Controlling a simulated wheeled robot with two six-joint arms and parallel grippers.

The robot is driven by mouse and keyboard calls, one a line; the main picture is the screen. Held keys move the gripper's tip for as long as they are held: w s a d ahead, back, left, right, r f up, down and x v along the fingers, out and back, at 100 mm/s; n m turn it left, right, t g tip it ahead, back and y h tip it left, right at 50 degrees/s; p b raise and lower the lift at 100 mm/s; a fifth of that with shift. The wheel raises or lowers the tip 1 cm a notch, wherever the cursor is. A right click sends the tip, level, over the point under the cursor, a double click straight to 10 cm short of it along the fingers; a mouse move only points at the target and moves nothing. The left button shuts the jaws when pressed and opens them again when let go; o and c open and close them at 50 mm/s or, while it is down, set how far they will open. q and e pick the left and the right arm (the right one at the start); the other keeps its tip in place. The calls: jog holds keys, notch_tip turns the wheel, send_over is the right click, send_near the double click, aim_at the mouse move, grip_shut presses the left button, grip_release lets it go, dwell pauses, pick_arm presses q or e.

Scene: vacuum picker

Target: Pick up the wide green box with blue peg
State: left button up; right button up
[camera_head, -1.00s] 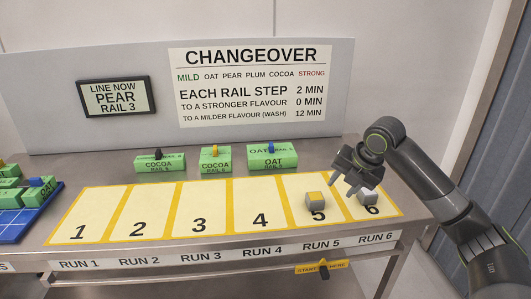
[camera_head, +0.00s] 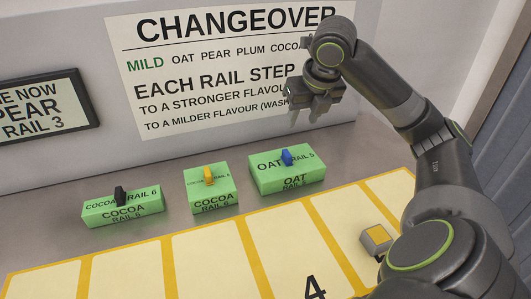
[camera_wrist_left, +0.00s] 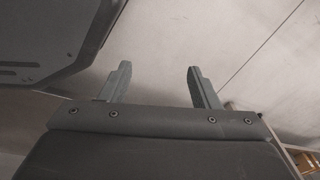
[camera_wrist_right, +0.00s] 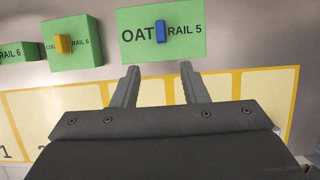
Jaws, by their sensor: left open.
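The wide green box with a blue peg (camera_head: 288,173) stands at the right of the row of boxes behind the numbered mat. Its labels read OAT, RAIL 5, and the blue peg (camera_head: 287,157) stands up from its top. In the right wrist view the box (camera_wrist_right: 138,44) and peg lie beyond my fingertips. My right gripper (camera_head: 305,121) is open and empty, raised above the box and apart from it. It also shows in the right wrist view (camera_wrist_right: 160,70). My left gripper (camera_wrist_left: 157,67) is open and empty, seen only in its wrist view.
A green box with a yellow peg (camera_head: 211,192) and a green box with a black peg (camera_head: 123,210) stand to the left. A grey block with a yellow top (camera_head: 376,239) sits on the numbered mat (camera_head: 215,262). The CHANGEOVER board (camera_head: 150,82) stands behind.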

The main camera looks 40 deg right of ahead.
send_near(288, 153)
jog(key=x, duration=0.3)
jog(key=shift+s+a+f, duration=0.1)
jog(key=shift+a+f, duration=0.05)
jog(key=shift+a, duration=0.05)
jog(key=shift+x, duration=0.8)
jog(key=x, duration=0.4)
jog(key=shift+w+d+f+p, duration=0.15)
jog(key=shift+w+f+p, duration=0.05)
jog(key=shift+f+p, duration=0.1)
pick_arm(q)
jog(key=shift+s+a+r, duration=0.1)
jog(key=shift+s+r, duration=0.2)
jog(key=shift+s, duration=0.05)
pick_arm(e)
grip_shut()
jog(key=shift+r, duration=0.1)
